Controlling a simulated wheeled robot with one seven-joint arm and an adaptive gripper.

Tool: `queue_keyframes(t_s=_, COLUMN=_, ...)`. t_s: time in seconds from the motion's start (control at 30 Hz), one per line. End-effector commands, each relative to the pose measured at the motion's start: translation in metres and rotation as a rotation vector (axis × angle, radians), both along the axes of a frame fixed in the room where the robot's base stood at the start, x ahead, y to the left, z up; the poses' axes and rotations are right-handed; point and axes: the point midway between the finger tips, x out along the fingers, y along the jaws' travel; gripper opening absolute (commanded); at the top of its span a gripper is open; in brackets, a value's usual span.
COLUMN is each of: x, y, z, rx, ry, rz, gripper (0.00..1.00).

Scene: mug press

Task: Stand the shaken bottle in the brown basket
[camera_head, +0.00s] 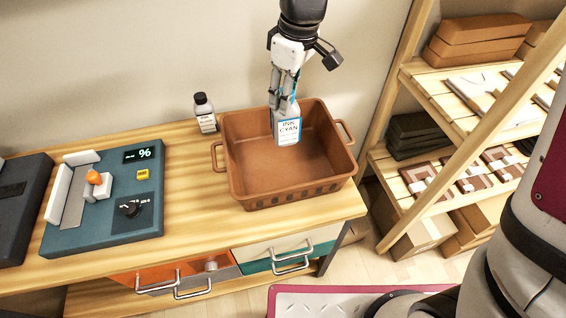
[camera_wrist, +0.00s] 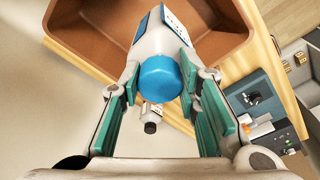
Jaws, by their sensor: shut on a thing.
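A white bottle labelled INK CYAN (camera_head: 287,130) is in my gripper (camera_head: 283,100), which is shut on its upper part. In the head view it hangs upright inside the outline of the brown basket (camera_head: 255,182), in front of the basket's back wall. I cannot tell whether its base touches the basket floor. In the wrist view, the blue cap (camera_wrist: 159,78) sits between my green-padded fingers (camera_wrist: 160,105). The basket (camera_wrist: 85,32) opens beyond the bottle there. No other thing shows inside the basket.
A second white bottle with a black cap (camera_head: 205,113) stands on the wooden table (camera_head: 185,180) left of the basket. A teal device with an orange knob (camera_head: 105,205) is farther left. A wooden shelf (camera_head: 440,110) stands at the right.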

Motion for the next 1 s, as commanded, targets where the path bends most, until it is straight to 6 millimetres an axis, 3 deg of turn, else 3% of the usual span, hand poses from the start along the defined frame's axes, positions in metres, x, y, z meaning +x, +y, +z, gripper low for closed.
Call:
queue_keyframes(t_s=0.03, x=0.007, y=0.000, z=-0.018, rx=0.000, ry=0.000, rz=0.001, gripper=0.00)
queue_keyframes(t_s=0.1, x=0.008, y=0.000, z=-0.030, rx=0.000, ry=0.000, rz=0.001, gripper=0.00)
queue_keyframes(t_s=0.27, x=0.009, y=0.000, z=-0.046, rx=0.000, ry=-0.001, rz=0.000, gripper=0.00)
queue_keyframes(t_s=0.5, x=0.008, y=0.000, z=-0.085, rx=0.000, ry=0.001, rz=-0.001, gripper=0.00)
queue_keyframes(t_s=1.0, x=0.008, y=0.000, z=-0.136, rx=0.000, ry=0.000, rz=-0.001, gripper=0.00)
